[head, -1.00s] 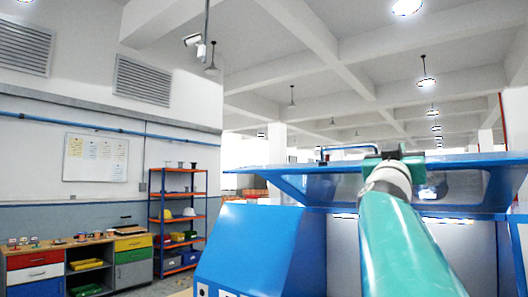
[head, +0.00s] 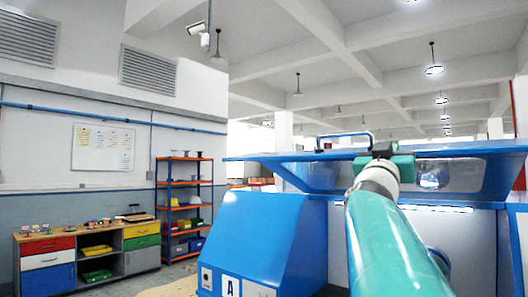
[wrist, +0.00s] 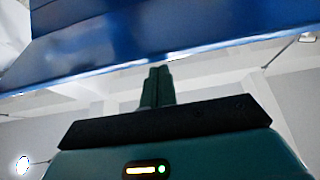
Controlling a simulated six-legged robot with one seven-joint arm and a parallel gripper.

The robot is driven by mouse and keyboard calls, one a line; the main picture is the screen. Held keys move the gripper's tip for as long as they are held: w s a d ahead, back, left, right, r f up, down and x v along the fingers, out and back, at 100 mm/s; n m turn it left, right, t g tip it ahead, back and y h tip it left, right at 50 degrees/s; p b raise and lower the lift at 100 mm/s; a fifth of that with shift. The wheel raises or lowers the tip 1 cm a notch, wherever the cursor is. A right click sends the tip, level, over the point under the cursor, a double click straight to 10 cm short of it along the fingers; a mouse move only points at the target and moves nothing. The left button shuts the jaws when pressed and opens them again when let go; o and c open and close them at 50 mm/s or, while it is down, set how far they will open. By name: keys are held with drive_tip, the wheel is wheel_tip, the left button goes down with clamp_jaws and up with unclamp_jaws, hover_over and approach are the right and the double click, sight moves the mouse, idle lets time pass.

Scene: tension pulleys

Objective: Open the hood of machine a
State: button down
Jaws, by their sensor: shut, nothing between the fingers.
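Machine a (head: 262,232) is the blue machine right of centre in the head view, with a letter A label (head: 231,287) on its lower front. Its blue hood (head: 308,175) spreads out above the body, with a bar handle (head: 345,137) on top and a clear window. A light interior shows beneath it. My gripper (head: 388,163) is at the hood's front, partly hidden by my green arm. In the wrist view my gripper (wrist: 158,72) has its fingers together and empty, pointing at the edge of the blue panel (wrist: 180,35). I cannot tell whether they touch it.
A workbench with coloured drawers (head: 85,262) and an orange-and-blue shelf rack (head: 184,205) stand by the left wall. Open floor lies between them and the machine.

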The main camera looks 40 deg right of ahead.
wheel_tip(320, 180, down, 17)
drive_tip(key=a+h, duration=0.1)
drive_tip(key=a, duration=0.1)
drive_tip(key=shift+r, duration=0.1)
idle(0.4)
